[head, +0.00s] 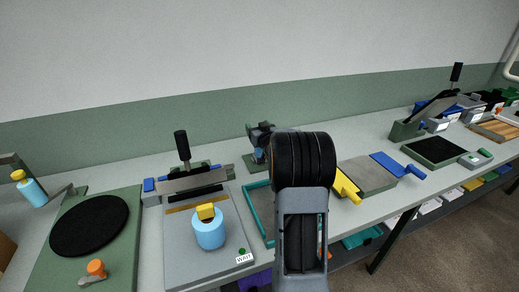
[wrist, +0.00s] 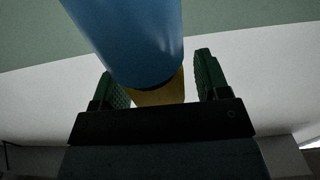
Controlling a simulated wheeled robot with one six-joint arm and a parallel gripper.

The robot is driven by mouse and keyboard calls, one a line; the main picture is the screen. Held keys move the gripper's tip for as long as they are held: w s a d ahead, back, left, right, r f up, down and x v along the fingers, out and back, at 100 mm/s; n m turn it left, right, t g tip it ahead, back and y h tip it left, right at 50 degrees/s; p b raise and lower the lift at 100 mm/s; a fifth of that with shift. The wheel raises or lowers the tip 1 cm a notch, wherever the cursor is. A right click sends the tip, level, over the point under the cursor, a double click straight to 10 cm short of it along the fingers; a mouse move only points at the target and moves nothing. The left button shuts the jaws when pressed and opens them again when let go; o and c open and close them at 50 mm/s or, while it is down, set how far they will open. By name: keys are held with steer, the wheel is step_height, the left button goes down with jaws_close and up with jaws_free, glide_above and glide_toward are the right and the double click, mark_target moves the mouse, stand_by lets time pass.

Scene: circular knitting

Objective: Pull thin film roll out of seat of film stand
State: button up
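In the wrist view a blue roll (wrist: 130,40) with a yellow end (wrist: 160,94) fills the upper middle. My gripper (wrist: 162,85) has its green fingers on either side of the yellow end. A gap shows between the yellow end and the right finger, so it looks open. In the head view one light-blue roll (head: 209,234) with a yellow top stands upright on a grey plate. Another light-blue roll (head: 33,191) with a yellow end is tilted at the far left. My arm hides my gripper in the head view. I cannot tell which roll the wrist view shows.
A green board with a black disc (head: 88,226) and an orange knob (head: 96,268) lies at left. A black-handled press (head: 182,146) stands behind the grey plate (head: 182,260). A teal frame (head: 257,205) and a grey block (head: 366,174) flank my arm. More equipment lines the right bench.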

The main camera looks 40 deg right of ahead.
jaws_close()
stand_by(0.4)
steer(key=shift+r, duration=0.1)
steer(key=shift+r, duration=0.5)
step_height(320, 180, up, 2)
steer(key=shift+s+r, duration=0.15)
steer(key=shift+r, duration=0.1)
steer(key=s+r+p, duration=0.4)
steer(key=s+r, duration=0.8)
steer(key=s, duration=0.1)
steer(key=shift+s+d+r+p, duration=0.2)
steer(key=shift+s+d+p, duration=0.1)
steer(key=shift+s, duration=0.1)
